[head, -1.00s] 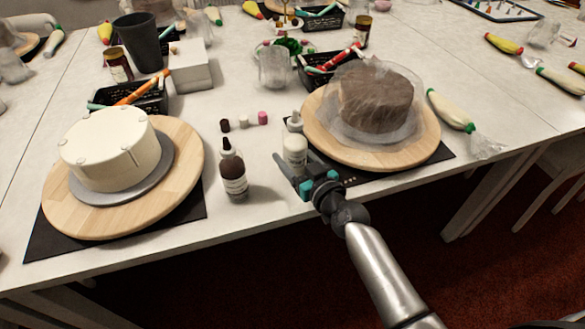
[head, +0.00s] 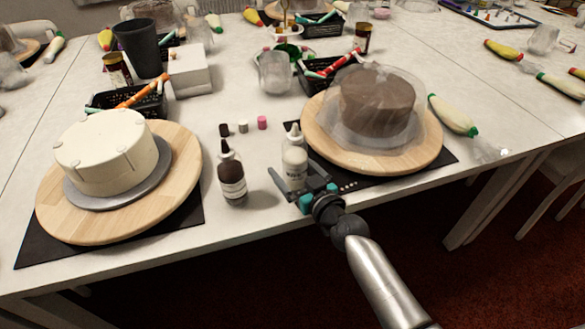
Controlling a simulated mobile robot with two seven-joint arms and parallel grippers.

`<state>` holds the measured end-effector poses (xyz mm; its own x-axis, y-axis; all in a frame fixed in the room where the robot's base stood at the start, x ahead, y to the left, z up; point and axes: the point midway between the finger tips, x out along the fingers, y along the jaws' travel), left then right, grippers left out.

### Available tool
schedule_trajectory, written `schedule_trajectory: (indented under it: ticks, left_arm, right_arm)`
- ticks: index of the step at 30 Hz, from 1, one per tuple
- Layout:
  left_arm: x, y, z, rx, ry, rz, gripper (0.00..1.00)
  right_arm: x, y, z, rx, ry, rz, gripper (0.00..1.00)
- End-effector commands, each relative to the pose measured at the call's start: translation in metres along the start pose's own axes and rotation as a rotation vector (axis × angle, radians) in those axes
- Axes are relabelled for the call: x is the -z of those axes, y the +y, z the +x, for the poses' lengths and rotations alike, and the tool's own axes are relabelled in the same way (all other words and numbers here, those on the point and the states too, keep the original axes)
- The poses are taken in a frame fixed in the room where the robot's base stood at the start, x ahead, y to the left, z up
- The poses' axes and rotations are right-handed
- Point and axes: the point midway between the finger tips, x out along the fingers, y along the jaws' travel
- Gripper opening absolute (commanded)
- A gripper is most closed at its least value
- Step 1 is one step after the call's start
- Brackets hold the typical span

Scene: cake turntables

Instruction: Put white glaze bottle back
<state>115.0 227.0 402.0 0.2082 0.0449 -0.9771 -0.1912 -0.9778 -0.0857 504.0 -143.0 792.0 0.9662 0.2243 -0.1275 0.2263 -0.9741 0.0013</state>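The white glaze bottle (head: 294,165) stands upright at the table's front edge, between the dark glaze bottle (head: 232,178) and the right turntable (head: 345,155). My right gripper (head: 293,178) reaches in from the lower right, low at the white bottle. Its fingers are spread, one on each side of the bottle, with a gap visible on the left side. The bottle's lower front is partly hidden by the gripper. My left gripper is not in view.
A cream cake (head: 105,152) sits on the left turntable (head: 185,170). A wrapped brown cake (head: 378,105) sits on the right one. Small caps (head: 262,122) lie behind the bottles. A piping bag (head: 452,115) lies at the right.

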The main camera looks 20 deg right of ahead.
Motion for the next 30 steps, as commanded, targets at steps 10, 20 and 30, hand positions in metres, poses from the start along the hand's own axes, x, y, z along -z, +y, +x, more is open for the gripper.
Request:
schedule_trajectory:
  ticks: [10, 20, 30]
  left_arm:
    - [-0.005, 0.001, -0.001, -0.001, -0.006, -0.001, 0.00]
    - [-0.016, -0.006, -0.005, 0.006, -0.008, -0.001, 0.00]
    - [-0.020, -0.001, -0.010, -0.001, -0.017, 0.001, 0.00]
  right_arm:
    - [0.002, 0.000, 0.000, 0.000, 0.000, 0.001, 0.96]
    - [0.002, 0.000, -0.045, 0.001, -0.003, -0.002, 0.96]
    - [0.002, 0.000, -0.101, 0.002, -0.002, -0.001, 0.96]
